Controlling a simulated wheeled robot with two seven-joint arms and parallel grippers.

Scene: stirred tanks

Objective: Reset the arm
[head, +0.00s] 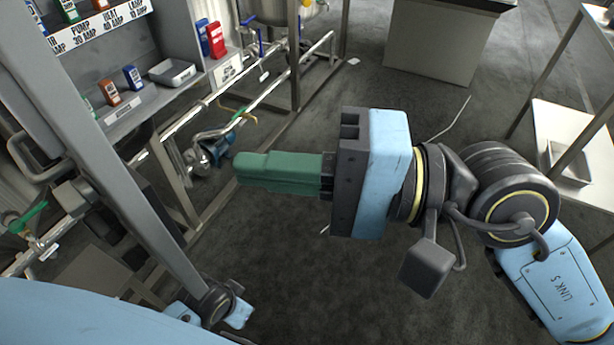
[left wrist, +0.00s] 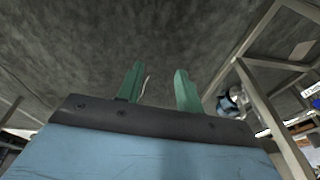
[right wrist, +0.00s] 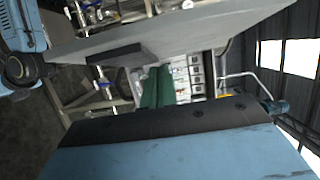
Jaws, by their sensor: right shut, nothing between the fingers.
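My right gripper (head: 240,168) reaches in from the right in the head view, its green fingers pointing left over the bare floor. The fingers are pressed together with nothing between them. They also show together in the right wrist view (right wrist: 157,84). My left gripper (left wrist: 159,85) shows in the left wrist view with its two green fingers apart. The gap between them is empty, with dark floor behind. I cannot make out the left gripper's fingers in the head view.
A shelf at the upper left holds orange and blue small blocks (head: 132,77), red and blue ones (head: 216,39), and a grey tray (head: 172,72). Pipes and a steel tank (head: 270,8) stand beyond. A white table (head: 566,150) is at the right.

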